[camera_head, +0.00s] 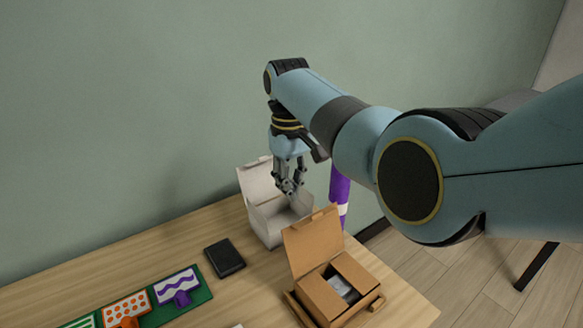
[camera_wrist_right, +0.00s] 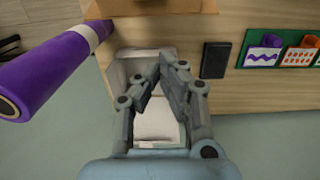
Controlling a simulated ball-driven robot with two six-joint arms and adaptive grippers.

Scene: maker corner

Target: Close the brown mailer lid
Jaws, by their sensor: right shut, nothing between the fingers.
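The brown mailer (camera_head: 345,295) stands near the front right of the table with its lid (camera_head: 313,240) up. A pale item lies inside it. In the right wrist view only a brown edge of the mailer (camera_wrist_right: 165,6) shows at the top. My right gripper (camera_head: 290,190) is shut and empty. It is above the open white box (camera_head: 268,222) behind the brown mailer, apart from the brown lid. In the right wrist view the gripper (camera_wrist_right: 168,68) covers part of the white box (camera_wrist_right: 122,72). My left gripper is not in view.
A purple cylinder with a white band (camera_head: 340,190) stands just right of the white box. A black flat block (camera_head: 224,258) lies left of it. A green board with patterned cards (camera_head: 200,293) is at the front left. The table's right edge is close to the mailer.

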